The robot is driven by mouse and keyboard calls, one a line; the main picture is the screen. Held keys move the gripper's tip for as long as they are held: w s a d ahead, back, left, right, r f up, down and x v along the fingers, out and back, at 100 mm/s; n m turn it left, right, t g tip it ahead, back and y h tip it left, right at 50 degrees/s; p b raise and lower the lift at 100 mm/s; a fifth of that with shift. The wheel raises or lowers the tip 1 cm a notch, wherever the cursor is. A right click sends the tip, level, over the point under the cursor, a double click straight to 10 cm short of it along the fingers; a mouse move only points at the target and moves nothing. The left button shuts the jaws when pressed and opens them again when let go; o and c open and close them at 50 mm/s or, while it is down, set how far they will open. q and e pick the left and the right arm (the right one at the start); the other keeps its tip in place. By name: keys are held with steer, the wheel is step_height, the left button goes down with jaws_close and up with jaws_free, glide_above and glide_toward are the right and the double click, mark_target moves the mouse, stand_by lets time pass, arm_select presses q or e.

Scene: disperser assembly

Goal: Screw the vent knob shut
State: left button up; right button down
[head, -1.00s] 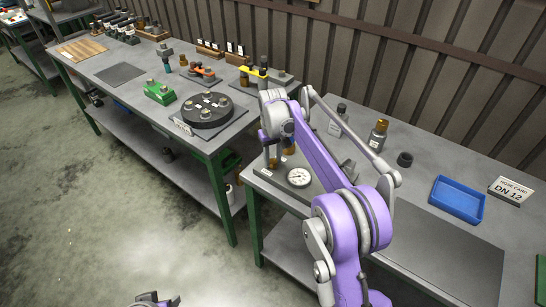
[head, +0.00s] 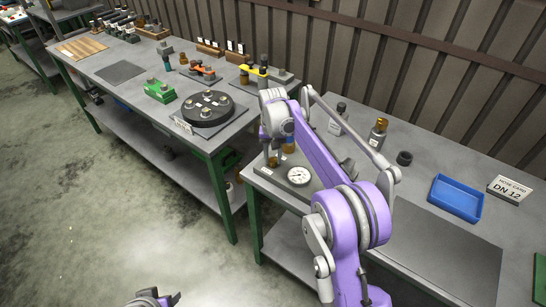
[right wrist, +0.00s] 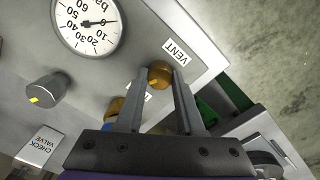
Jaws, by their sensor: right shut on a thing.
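The vent knob (right wrist: 159,76) is a round brass-coloured knob beside the VENT label (right wrist: 180,52) on a grey panel (right wrist: 120,65) in the right wrist view. My right gripper (right wrist: 160,84) has one finger on each side of the knob and is shut on it. In the head view, my right gripper (head: 270,152) is at the left end of the right bench, small and partly covered by my arm. My left gripper (head: 157,299) shows only in part at the bottom edge, away from the benches; its opening is unclear.
A second brass-coloured part (right wrist: 115,108) is close to the left finger. A blue tray (head: 457,199) stands farther right on the bench.

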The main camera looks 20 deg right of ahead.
mark_target(273, 160)
steer(key=c, duration=0.5)
jaws_free()
steer(key=shift+r, duration=0.15)
step_height(273, 160, up, 11)
steer(key=shift+f+p, duration=0.2)
steer(key=shift+p, duration=0.35)
